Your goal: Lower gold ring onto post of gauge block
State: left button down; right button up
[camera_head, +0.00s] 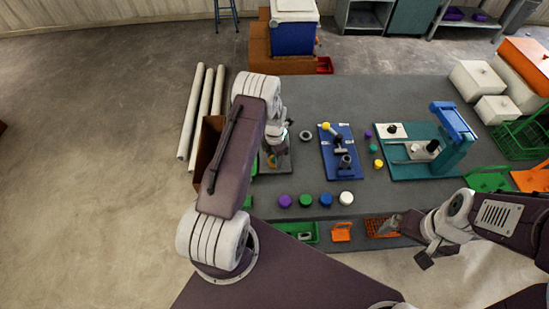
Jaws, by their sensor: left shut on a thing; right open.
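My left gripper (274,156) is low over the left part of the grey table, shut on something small. A small orange-gold patch (271,161) shows at its fingertips; I cannot make out a full ring shape. A grey block or plate (288,161) lies beneath and beside this gripper, mostly hidden by it and my arm. I cannot see its post, nor tell whether the held thing touches it. My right gripper (408,244) is open and empty at the table's front edge, near the orange basket.
A dark ring (305,135) lies right of my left gripper. Further right are a blue fixture (341,153) and a teal press (405,168). Coloured round pieces (305,200) line the front. An orange basket (382,227) and green tray (302,232) sit along the front edge.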

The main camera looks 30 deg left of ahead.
dwell(0.4)
pick_arm(q)
jog(key=c, duration=0.6)
grip_release()
jog(key=shift+o, duration=0.2)
jog(key=o, duration=0.5)
jog(key=shift+r, duration=0.1)
jog(key=shift+r+p, duration=2.85)
jog(key=shift+r, duration=1.15)
jog(key=shift+f, duration=0.1)
